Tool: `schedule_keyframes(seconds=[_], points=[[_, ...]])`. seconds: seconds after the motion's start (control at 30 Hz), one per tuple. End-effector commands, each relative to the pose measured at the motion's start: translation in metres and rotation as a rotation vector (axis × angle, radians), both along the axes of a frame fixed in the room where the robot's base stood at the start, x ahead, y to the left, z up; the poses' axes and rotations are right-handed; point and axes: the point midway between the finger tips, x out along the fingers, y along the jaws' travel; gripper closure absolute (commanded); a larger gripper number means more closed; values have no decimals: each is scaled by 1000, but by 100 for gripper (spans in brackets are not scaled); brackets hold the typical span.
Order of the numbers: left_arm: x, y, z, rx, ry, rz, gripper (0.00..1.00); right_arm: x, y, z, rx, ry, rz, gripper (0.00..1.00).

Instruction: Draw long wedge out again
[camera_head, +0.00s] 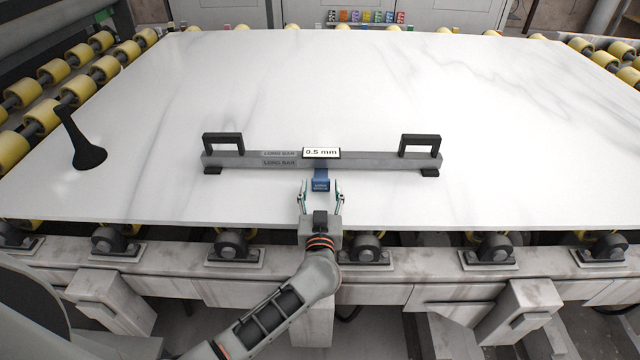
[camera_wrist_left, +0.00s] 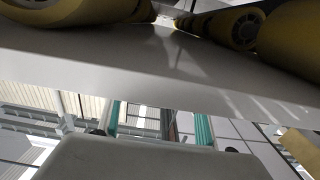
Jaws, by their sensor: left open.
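The long wedge (camera_head: 320,184) is a small blue piece with a "LONG" label. It lies on the white slab with its far end at the grey long bar (camera_head: 375,162), under the "0.5 mm" display (camera_head: 321,152); whether its tip is beneath the bar is hidden. My left gripper (camera_head: 321,187) comes from the front edge. Its fingers are open on either side of the wedge's near end, with a gap on each side. In the left wrist view, the teal fingers (camera_wrist_left: 158,118) show apart below a pale slab band; I cannot make out the wedge there. My right gripper is not in view.
The bar has black handles (camera_head: 223,140) (camera_head: 420,141) at both ends. A black upright tool (camera_head: 88,154) stands on the slab (camera_head: 520,120) at left. Yellow rollers (camera_head: 78,89) flank the slab. Coloured small items (camera_head: 365,16) sit beyond the far edge. Much of the slab is clear.

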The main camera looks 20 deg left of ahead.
Motion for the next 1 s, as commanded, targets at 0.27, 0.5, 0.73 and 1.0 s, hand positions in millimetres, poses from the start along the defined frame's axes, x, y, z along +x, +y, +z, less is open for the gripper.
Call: schedule_keyframes(seconds=[0.27, 0.5, 0.73, 1.0], points=[[25, 8, -1, 0, 0, 0, 49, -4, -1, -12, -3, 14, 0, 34], [27, 8, 0, 0, 0, 0, 49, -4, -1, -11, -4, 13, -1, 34], [26, 8, 0, 0, 0, 0, 84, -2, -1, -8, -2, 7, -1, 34], [11, 7, 3, 2, 1, 0, 84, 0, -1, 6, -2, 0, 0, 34]])
